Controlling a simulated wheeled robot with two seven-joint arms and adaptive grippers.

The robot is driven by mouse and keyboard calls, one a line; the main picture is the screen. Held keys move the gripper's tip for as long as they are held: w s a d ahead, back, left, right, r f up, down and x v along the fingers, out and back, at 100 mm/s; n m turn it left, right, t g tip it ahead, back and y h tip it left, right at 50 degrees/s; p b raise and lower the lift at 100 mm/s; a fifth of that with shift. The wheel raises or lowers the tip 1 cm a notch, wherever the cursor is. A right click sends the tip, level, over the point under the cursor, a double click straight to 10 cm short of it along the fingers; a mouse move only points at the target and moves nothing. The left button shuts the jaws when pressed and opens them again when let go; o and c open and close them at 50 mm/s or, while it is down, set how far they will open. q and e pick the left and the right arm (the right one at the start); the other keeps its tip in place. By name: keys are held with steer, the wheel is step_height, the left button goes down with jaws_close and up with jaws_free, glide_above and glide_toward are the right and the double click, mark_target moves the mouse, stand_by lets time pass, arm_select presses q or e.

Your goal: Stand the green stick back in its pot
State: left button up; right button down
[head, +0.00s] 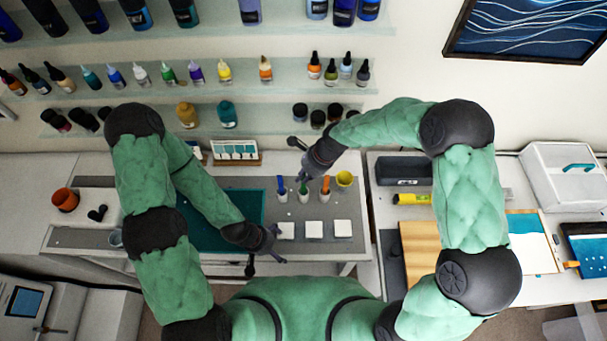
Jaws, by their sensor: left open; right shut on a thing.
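Three small white pots stand in a row on the grey work surface. A blue stick (281,184) stands in the left pot (282,197), and an orange stick (326,184) stands in the right pot (325,197). The green stick (304,186) is upright at the middle pot (304,198); whether its foot rests inside is too small to tell. My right gripper (303,176) reaches down from behind and is shut on the green stick's top. My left gripper (279,246) is open and empty, in front of the pots near the table's front edge.
White square tiles (313,229) lie in front of the pots. A yellow cup (344,179) stands just right of the orange stick. A teal mat (250,204) lies to the left, with an orange pot (66,199) farther left. Bottle shelves (290,73) hang behind.

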steer(key=c, duration=1.2)
jaws_free()
steer(key=v, duration=1.2)
arm_select(q)
steer(key=shift+s, duration=0.1)
arm_select(e)
steer(key=shift+s+f, duration=0.1)
